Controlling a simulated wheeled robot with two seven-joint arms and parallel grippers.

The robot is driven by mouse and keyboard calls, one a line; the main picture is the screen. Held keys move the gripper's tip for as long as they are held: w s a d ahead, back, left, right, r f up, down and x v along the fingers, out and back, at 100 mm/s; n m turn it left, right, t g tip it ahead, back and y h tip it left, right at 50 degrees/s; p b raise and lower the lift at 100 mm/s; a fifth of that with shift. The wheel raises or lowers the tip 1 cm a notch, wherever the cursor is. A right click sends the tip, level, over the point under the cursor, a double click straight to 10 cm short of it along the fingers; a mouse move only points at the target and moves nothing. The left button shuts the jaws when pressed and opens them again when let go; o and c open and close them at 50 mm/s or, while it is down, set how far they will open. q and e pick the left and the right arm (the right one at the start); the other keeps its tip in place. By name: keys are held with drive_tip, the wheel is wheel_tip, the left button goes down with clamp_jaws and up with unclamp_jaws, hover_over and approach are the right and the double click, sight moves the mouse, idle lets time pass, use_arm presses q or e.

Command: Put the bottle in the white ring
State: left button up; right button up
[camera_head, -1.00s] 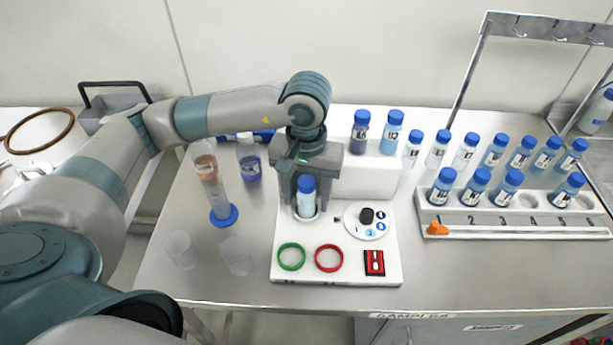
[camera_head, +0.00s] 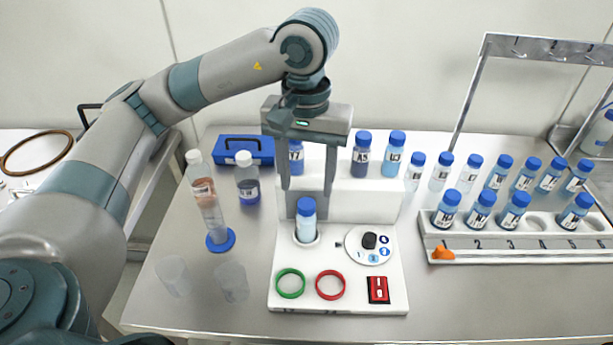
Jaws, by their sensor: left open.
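A small blue-capped bottle (camera_head: 306,222) with pale contents stands upright in the round holder of the white station (camera_head: 340,300). The white ring appears as the pale rim (camera_head: 316,241) around the bottle's base. My left gripper (camera_head: 307,188) is open and points down, its two fingers above and either side of the cap, apart from the bottle. My right gripper is not in view.
A green ring (camera_head: 290,283), a red ring (camera_head: 330,285), a dial (camera_head: 369,245) and a red switch (camera_head: 378,290) are on the station. A tall cylinder (camera_head: 210,210) and clear cups (camera_head: 232,282) stand left. A numbered rack (camera_head: 500,243) with bottles is right.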

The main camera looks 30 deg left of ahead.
use_arm(q)
drive_tip(key=shift+r, duration=0.35)
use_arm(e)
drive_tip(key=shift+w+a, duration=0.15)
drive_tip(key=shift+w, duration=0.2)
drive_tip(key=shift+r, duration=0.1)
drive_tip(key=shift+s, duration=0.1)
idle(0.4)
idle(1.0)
